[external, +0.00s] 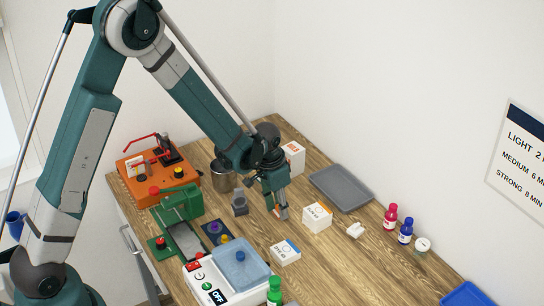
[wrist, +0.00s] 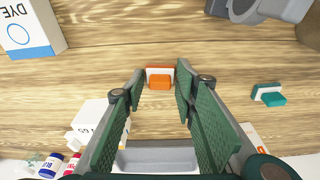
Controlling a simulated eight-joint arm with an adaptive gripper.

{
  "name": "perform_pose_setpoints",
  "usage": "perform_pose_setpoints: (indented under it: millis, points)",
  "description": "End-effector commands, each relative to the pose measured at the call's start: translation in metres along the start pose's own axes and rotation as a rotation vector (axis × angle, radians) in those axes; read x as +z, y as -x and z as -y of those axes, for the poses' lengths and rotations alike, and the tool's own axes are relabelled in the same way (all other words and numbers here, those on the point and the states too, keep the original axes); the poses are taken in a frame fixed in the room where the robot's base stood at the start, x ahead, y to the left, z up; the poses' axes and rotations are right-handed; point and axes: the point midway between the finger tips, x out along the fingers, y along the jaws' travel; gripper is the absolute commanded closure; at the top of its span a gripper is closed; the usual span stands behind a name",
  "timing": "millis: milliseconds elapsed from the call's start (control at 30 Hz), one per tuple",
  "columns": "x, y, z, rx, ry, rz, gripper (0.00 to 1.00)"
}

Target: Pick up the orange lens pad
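The orange lens pad (wrist: 160,79) is a small block with a white layer, lying on the wooden table. In the wrist view it shows between and just beyond my fingertips, with a gap on each side. My gripper (wrist: 160,86) is open and empty, pointing down at the pad. In the external view my gripper (external: 281,212) is low over the middle of the table, and the pad is mostly hidden by the fingers. A similar teal pad (wrist: 270,95) lies to the right in the wrist view, outside the fingers.
White boxes (external: 317,217) and (external: 285,252) stand near my gripper. A grey tray (external: 340,188) lies behind it. A steel cup (external: 224,176), an orange machine (external: 135,180) and a green machine (external: 180,203) stand to the left. Red (external: 390,217) and blue (external: 405,232) bottles stand right.

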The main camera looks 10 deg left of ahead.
Motion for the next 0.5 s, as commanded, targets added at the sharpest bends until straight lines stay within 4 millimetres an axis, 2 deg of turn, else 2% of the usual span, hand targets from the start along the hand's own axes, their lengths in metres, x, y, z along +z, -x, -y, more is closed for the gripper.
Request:
perform_pose_setpoints:
  millis: [500]
  points:
    - [-0.0003,0.0018,0.0,0.0,0.0,0.0,0.81]
